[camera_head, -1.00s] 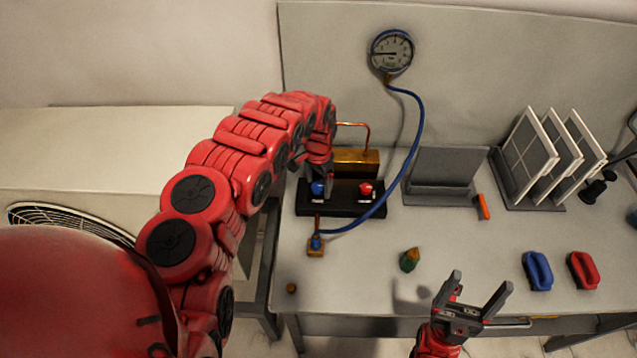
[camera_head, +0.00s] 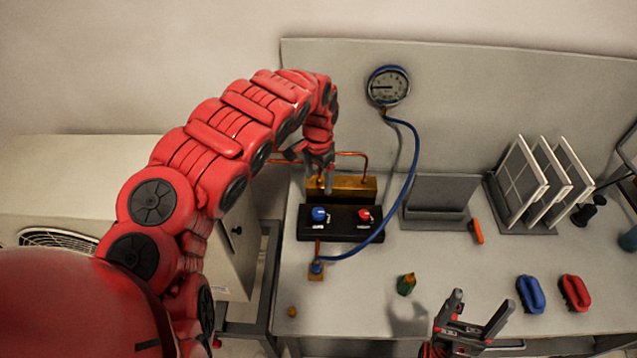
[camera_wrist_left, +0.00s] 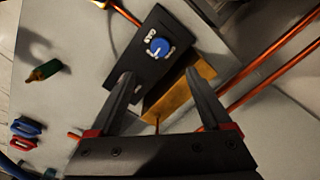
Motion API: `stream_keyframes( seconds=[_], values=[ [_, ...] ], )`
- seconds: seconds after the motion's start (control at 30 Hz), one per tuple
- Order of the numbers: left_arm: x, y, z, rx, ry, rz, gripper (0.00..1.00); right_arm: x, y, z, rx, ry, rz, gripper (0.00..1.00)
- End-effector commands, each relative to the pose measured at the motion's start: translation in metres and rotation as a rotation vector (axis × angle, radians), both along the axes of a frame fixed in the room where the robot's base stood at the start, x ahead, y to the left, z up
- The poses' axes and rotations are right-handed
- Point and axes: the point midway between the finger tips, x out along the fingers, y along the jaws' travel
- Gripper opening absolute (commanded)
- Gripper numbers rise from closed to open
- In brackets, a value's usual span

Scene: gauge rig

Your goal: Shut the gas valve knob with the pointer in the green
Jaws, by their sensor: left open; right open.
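A black manifold block (camera_head: 341,235) on the bench carries a blue knob (camera_head: 319,214) at left and a red knob (camera_head: 364,214) at right. I cannot tell by label which is the gas valve. My left gripper (camera_head: 312,172) is open and empty, above and behind the blue knob, apart from it. The left wrist view shows the blue knob (camera_wrist_left: 159,46) with a white pointer mark, beyond the open fingers; the red knob is not visible there. The round gauge (camera_head: 388,86) on the back panel has its needle pointing left; no green zone is readable. My right gripper (camera_head: 480,302) is open and empty at the front.
A brass block (camera_head: 350,187) with copper pipes stands behind the manifold. A blue hose (camera_head: 411,165) runs from gauge to a brass fitting (camera_head: 316,272).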

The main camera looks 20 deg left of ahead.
Motion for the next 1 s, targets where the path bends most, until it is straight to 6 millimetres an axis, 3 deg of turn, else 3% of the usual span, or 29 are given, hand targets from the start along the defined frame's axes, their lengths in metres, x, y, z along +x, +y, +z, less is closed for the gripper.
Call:
stream_keyframes(
  seconds=[0.1,0.23,1.0],
  values=[
    [0.002,0.001,0.018,0.001,-0.004,0.000,0.82,0.000,0.000,0.006,0.000,0.000,0.000,0.80],
    [0.001,0.001,0.025,0.000,-0.002,0.001,0.82,0.000,0.000,0.008,0.000,0.000,0.000,0.80],
    [0.000,0.000,0.027,0.000,0.000,-0.001,0.82,0.000,0.000,0.008,0.000,0.000,0.000,0.80]
  ],
)
